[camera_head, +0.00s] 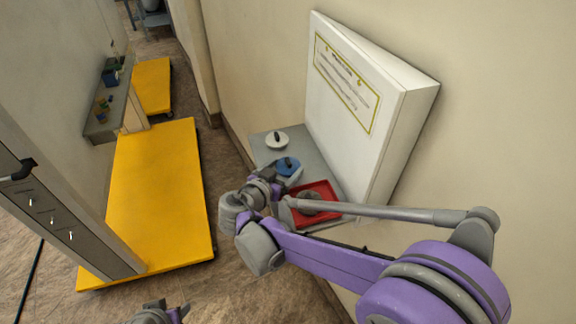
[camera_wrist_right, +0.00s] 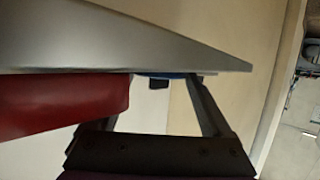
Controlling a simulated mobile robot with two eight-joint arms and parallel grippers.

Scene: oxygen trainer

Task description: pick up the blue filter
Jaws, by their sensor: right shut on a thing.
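The blue filter (camera_head: 290,164), a round disc with a dark knob, is at the grey shelf beside the white box. My right gripper (camera_head: 277,176) is right at it and shut on it, partly covering it in the head view. In the right wrist view, the blue filter (camera_wrist_right: 172,76) shows as a thin blue edge with a black knob between the fingers (camera_wrist_right: 160,88), close to the grey shelf surface. I cannot tell whether it is clear of the shelf. Part of my left gripper (camera_head: 160,314) shows at the bottom edge; its fingers are not clear.
A white disc with a dark knob (camera_head: 277,140) sits farther back on the grey shelf (camera_head: 312,156). A red tray (camera_head: 329,189) holding a grey round thing is close to my right gripper. The white box (camera_head: 385,140) stands behind. A yellow platform (camera_head: 160,190) is at left.

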